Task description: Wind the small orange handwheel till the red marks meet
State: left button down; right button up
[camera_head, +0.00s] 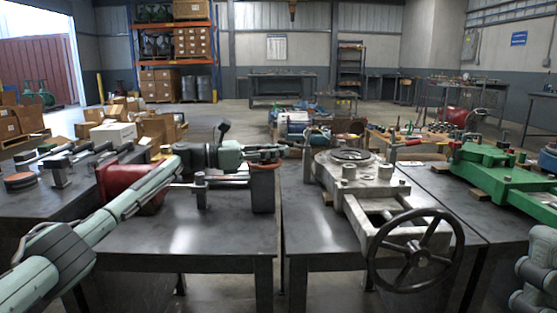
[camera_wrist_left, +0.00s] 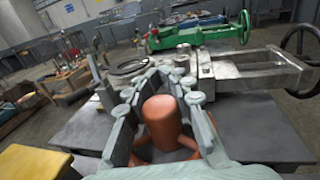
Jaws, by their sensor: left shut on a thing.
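The small orange handwheel (camera_wrist_left: 160,118) shows in the left wrist view, with its rounded orange hub or handle between my fingers and orange spokes below. In the head view only a sliver of the orange handwheel (camera_head: 265,166) shows under the fingers, on top of a dark upright block at the right end of the left bench's fixture. My left gripper (camera_head: 268,152) comes in from the left and is shut on it; its fingers (camera_wrist_left: 160,88) flank the orange part on both sides. I cannot make out the red marks.
A grey valve casting with a large black handwheel (camera_head: 416,251) stands on the middle bench (camera_head: 318,235), right of a narrow gap. A green casting (camera_head: 490,172) lies on the right bench. A red housing (camera_head: 130,186) and a grey shaft lie close under my left arm.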

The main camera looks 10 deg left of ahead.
aim_at(279, 160)
pick_arm(q)
jog(key=shift+s+g, duration=0.1)
jog(key=shift+g, duration=0.2)
jog(key=c, duration=1.3)
grip_release()
notch_tip(279, 160, up, 10)
